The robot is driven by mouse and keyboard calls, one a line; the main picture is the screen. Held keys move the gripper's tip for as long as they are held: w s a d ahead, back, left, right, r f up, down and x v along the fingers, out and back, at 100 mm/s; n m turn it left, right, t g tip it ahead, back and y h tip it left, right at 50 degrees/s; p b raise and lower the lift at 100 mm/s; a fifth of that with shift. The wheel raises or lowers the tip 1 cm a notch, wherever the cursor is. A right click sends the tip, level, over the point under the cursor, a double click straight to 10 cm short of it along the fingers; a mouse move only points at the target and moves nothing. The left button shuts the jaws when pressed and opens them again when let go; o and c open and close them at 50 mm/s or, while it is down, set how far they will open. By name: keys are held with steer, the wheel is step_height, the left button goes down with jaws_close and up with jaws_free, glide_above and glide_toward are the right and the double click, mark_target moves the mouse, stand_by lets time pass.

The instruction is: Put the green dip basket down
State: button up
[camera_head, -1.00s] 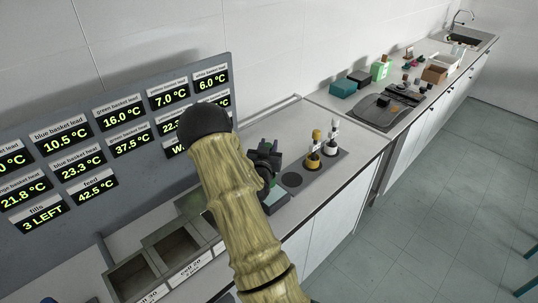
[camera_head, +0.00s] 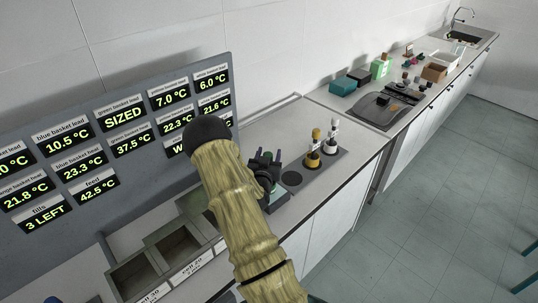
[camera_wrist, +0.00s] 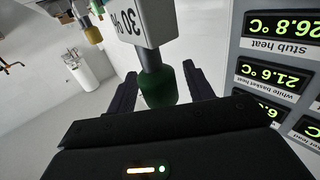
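The green dip basket shows in the wrist view as a rounded green part (camera_wrist: 158,88) joined to a grey stem and a white block marked "30 %". My gripper (camera_wrist: 160,72) has its fingers on either side of the green part and stem. The fingers stand apart, with a gap visible on the right side; contact on the left is unclear. In the head view my gripper (camera_head: 267,162) is over the counter, left of the dark round spot, and my arm hides most of the basket.
Yellow (camera_head: 313,152) and white-topped (camera_head: 332,140) baskets stand on a grey plate right of my gripper. Open metal wells (camera_head: 178,246) lie left of my arm. The display panel (camera_head: 130,140) stands behind; its upper green basket lead box reads SIZED.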

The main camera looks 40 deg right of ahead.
steer(key=shift+r, duration=0.1)
steer(key=shift+s+a, duration=0.15)
steer(key=shift+a, duration=0.05)
steer(key=b+v, duration=0.5)
steer(key=v, duration=0.6)
steer(key=shift+s+a, duration=0.2)
steer(key=shift+s, duration=0.05)
